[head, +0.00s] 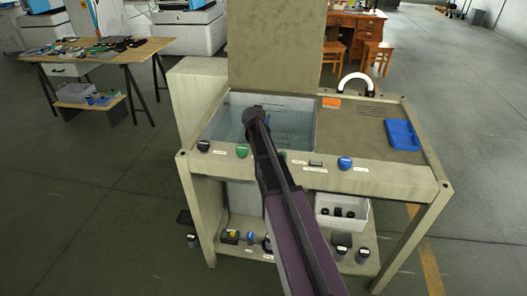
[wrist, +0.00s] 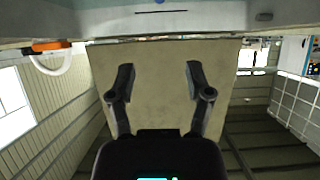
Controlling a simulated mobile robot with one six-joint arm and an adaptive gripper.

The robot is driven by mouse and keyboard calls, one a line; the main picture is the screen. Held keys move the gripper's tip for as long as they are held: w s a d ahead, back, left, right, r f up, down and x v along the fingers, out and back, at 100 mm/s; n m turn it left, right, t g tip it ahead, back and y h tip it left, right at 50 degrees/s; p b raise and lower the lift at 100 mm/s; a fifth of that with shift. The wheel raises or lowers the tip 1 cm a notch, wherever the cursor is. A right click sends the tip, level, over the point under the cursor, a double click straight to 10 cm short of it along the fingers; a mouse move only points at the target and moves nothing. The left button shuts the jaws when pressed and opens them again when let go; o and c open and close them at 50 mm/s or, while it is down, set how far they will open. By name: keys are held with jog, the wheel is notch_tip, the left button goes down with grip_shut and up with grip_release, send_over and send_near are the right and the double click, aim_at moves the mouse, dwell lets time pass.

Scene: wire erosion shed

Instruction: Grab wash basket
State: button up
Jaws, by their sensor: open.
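A grey-beige wash station (head: 400,172) stands ahead with its lid (head: 277,45) raised. Its open basin (head: 226,108) has pale grey-blue walls on the left of the top. I cannot clearly make out the wash basket; my arm covers part of the basin, and thin dark lines show inside to its right. My gripper (head: 253,115) is over the basin, pointing away from me. In the wrist view, my gripper (wrist: 158,75) has its two fingers apart with nothing between them, and the raised lid (wrist: 160,105) fills the background.
A blue tray (head: 402,135), an orange block (head: 331,102) and a white arch (head: 355,80) are on the station's right top. Knobs line its front. A white bin (head: 325,219) and several jars stand on the lower shelf. A cluttered table (head: 150,47) stands back left.

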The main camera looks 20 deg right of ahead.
jog(key=shift+f+b, duration=2.85)
jog(key=shift+f, duration=0.35)
jog(key=shift+b+x, duration=0.45)
jog(key=shift+x, duration=0.7)
jog(key=shift+d+r, duration=0.1)
jog(key=shift+r, duration=0.05)
jog(key=shift+b+x, duration=1.2)
jog(key=shift+x, duration=1.35)
jog(key=shift+r, duration=0.1)
grip_shut()
